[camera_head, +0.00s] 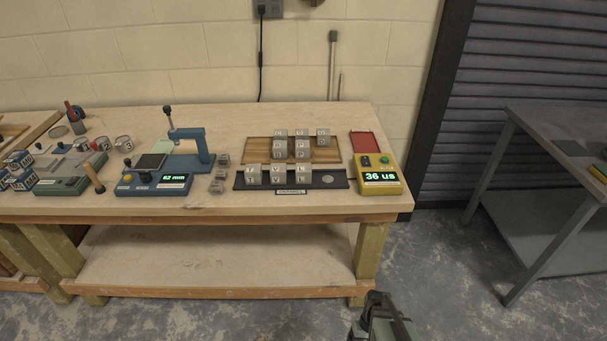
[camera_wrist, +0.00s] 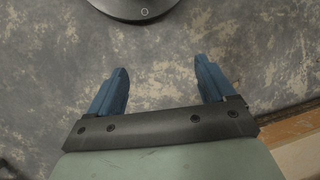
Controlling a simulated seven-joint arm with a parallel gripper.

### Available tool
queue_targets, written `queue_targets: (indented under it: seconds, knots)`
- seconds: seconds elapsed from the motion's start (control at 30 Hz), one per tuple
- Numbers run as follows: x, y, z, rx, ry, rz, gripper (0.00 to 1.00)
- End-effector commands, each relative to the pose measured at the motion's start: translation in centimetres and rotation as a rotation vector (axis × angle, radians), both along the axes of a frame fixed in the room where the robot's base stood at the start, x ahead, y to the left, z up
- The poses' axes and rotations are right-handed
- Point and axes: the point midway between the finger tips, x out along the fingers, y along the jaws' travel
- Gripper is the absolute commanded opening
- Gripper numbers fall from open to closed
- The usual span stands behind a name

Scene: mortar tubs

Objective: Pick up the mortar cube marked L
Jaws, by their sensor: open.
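Several grey mortar cubes with letters on them stand on the workbench in the head view. One group (camera_head: 302,145) is on a wooden board (camera_head: 262,151) at the back. A row of cubes (camera_head: 277,174) is on a dark tray (camera_head: 329,183) in front of it. The letters are too small to read surely, so I cannot tell which cube is marked L. My gripper (camera_head: 378,300) is low in front of the bench, well away from the cubes. In the wrist view my gripper (camera_wrist: 163,85) is open and empty, above the concrete floor.
A yellow meter (camera_head: 380,183) reading 36 us stands right of the tray. A blue device (camera_head: 152,184) with a press stands to the left, with small grey pieces (camera_head: 218,181) beside it. A grey metal table (camera_head: 560,125) is at the right. Open floor (camera_head: 450,270) lies between.

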Motion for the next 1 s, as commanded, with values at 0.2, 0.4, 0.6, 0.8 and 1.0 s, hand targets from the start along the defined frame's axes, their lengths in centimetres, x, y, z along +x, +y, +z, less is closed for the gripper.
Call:
queue_targets:
  seconds: [0.2,0.4,0.6,0.8,1.0]
  knots:
    - [8.6,-3.9,2.3,0.076,-0.133,-0.02,0.83]
    - [15.5,-8.4,5.7,0.129,-0.262,-0.021,0.83]
    - [21.9,-13.3,10.2,0.165,-0.398,0.009,0.83]
    - [27.7,-17.6,15.6,0.187,-0.536,0.088,0.83]
    - [33.2,-20.8,22.0,0.193,-0.668,0.221,0.83]
